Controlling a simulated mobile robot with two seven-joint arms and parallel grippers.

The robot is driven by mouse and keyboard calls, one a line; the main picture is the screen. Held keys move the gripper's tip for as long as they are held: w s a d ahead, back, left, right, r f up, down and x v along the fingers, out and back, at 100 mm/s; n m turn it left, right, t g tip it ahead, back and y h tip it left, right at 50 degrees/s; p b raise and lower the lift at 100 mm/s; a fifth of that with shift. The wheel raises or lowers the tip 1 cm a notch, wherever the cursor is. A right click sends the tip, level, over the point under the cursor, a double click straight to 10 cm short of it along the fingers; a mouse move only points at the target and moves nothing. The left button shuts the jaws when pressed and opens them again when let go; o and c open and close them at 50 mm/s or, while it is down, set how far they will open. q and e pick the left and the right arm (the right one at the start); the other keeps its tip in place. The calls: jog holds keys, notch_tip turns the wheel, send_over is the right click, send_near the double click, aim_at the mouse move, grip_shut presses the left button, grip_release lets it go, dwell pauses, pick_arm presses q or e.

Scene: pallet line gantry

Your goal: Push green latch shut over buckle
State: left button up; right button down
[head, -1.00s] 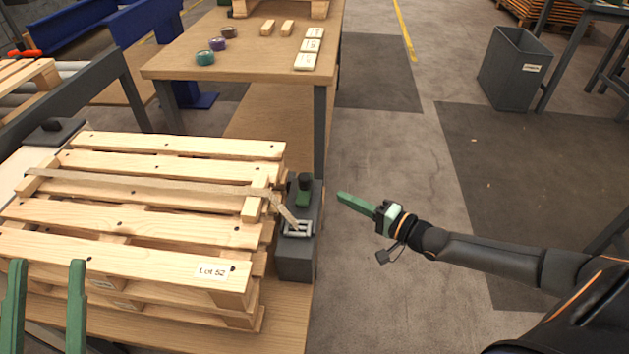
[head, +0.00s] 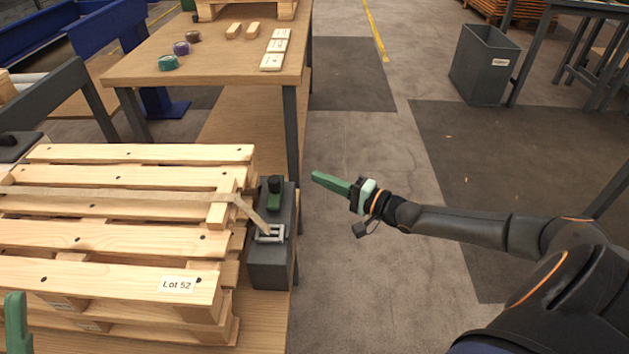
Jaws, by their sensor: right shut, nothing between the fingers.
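The green latch (head: 274,193) stands upright on a dark grey block (head: 270,262) at the right end of the pallet stack. The metal buckle (head: 270,234) lies on the same block, in front of the latch, with the strap (head: 130,199) running to it across the pallets. My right gripper (head: 316,177) is shut and empty, to the right of the latch and apart from it, over the floor. My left gripper (head: 15,322) shows only as one green finger at the lower left edge; its other finger is out of view.
The pallet stack (head: 120,270) labelled Lot 52 fills the left. Behind it a wooden table (head: 215,62) holds tape rolls, wood blocks and white labelled pieces. A grey bin (head: 485,66) stands at the back right. The floor around my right arm is clear.

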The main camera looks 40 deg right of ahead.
aim_at(275, 186)
jog(key=b+x, duration=0.2)
jog(key=x, duration=0.6)
jog(key=shift+w+b, duration=0.15)
jog(key=shift+b, duration=0.25)
jog(key=shift+s+a, duration=0.5)
jog(key=shift+a, duration=0.2)
jog(key=shift+s+a+p, duration=0.4)
jog(key=shift+s+a, duration=0.45)
jog(key=shift+a, duration=0.05)
